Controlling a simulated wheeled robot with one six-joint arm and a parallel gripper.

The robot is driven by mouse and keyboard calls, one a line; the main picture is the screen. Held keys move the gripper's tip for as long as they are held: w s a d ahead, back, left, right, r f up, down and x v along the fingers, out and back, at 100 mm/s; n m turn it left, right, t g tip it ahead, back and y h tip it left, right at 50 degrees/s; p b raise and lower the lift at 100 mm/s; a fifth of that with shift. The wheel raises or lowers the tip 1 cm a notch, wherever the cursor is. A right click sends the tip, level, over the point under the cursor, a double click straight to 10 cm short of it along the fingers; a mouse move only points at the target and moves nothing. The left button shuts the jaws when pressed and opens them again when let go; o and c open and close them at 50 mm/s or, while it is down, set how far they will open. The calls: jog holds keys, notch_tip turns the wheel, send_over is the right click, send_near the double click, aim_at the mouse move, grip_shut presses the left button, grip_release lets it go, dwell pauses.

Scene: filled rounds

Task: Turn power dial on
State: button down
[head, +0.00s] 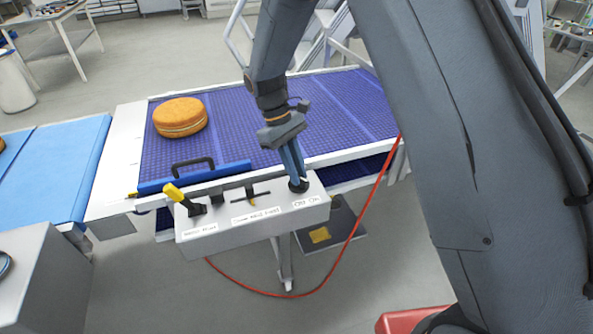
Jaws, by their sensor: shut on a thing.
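A grey control box (252,219) is mounted at the front edge of the conveyor, with labels along its front face. The power dial (299,187) is a dark round knob on the right end of its top. My gripper (297,179) reaches down from above and is shut on the dial. The fingers cover much of the dial, so its pointing direction is hidden. A yellow-handled lever (184,201) is at the left end of the box, and a dark T-shaped handle (249,196) is in the middle, both apart from my gripper.
A purple conveyor belt (240,120) lies behind the box, with a round orange-brown filled cake (180,117) on it. A blue bar with a black handle (194,177) lies along its front edge. A blue belt (50,170) is at left. A red cable (352,232) hangs at right.

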jog(key=shift+w+r, duration=0.1)
dwell(0.3)
jog(key=c, duration=1.7)
grip_release()
jog(key=shift+b+v, duration=1.35)
jog(key=shift+v, duration=2.5)
jog(key=s+d+m+t+y, duration=0.1)
jog(key=s+d+m, duration=0.2)
jog(key=s+d, duration=0.2)
jog(key=s+d+f+m+t+y, duration=0.1)
jog(key=s+d+m+t, duration=0.1)
jog(key=s+d, duration=0.4)
jog(key=s+d+f+m+t+y, duration=0.1)
jog(key=s+d+m, duration=0.3)
jog(key=s+d, duration=0.2)
jog(key=shift+s+d+f+t+b, duration=0.15)
jog(key=shift+s+f+t+b, duration=0.15)
jog(key=shift+s+b, duration=0.1)
